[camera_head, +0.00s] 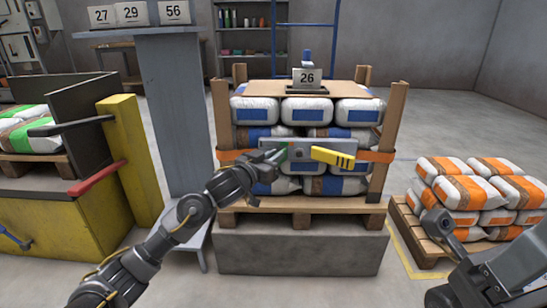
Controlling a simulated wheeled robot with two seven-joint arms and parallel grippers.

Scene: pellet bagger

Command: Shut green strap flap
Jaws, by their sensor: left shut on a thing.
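A grey strap buckle (305,144) sits on an orange strap (372,156) across the front of the pallet load of white and blue bags. A small green flap (283,154) shows at the left part of the buckle, partly hidden by my gripper. A yellow handle (333,157) with dark stripes sticks out at the buckle's right. My left gripper (274,156) reaches up from the lower left and is shut on the green flap. My right arm enters at the lower right, but its gripper cannot be made out.
The load stands between wooden posts (391,130) on a pallet above a grey block (300,247). A card marked 26 (307,78) stands on top. A grey column (176,105) and a yellow post (130,155) are left. Orange-white bags (475,190) lie right.

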